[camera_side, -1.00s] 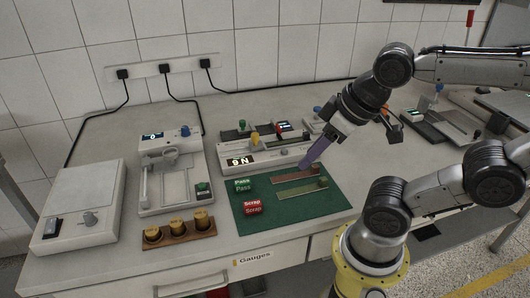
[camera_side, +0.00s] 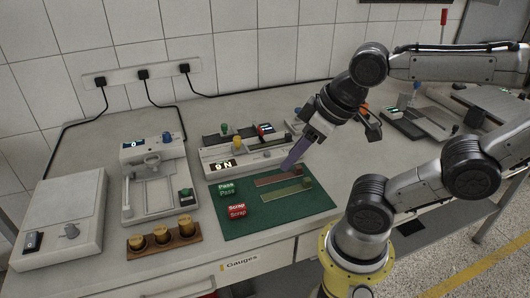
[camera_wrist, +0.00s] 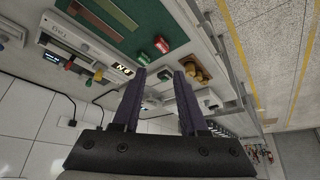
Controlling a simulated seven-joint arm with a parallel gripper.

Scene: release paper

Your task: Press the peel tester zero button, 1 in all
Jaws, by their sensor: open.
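A pale tester with a lit display reading in N (camera_side: 222,164) stands behind the green mat; I take it to be the peel tester. The display (camera_wrist: 122,69) also shows in the wrist view. My gripper (camera_side: 287,166) hangs over the mat's back edge, in front of the tester's right end. In the wrist view its purple fingers (camera_wrist: 160,82) are apart with nothing between them.
The green mat (camera_side: 258,218) bears Pass and Scrap blocks (camera_side: 236,211) and two strips. At left stand a scale-like box (camera_side: 62,215), another instrument (camera_side: 150,150) with a 0 display, and brass weights (camera_side: 162,237) in a wooden holder. More devices (camera_side: 405,125) stand at the right.

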